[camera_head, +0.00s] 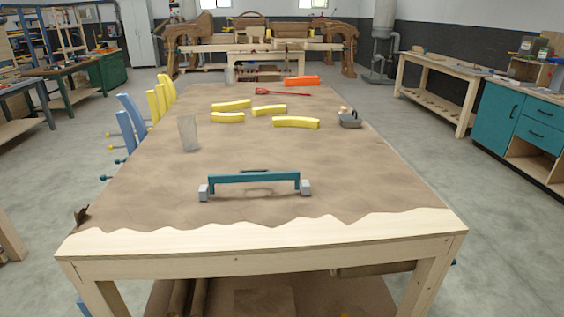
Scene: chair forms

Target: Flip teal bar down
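The teal bar (254,177) stands near the front middle of the long table (160,215). It runs left to right, raised above the table top like a bridge. A dark, thin piece (254,170) shows just behind the middle of the bar. Neither of my grippers is in view.
Several yellow curved pieces (297,123) lie farther back, with a red tool (282,92) and an orange block (301,81). A grey upright piece (188,133) stands at left and a small grey object (350,120) at right. The table around the bar is clear.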

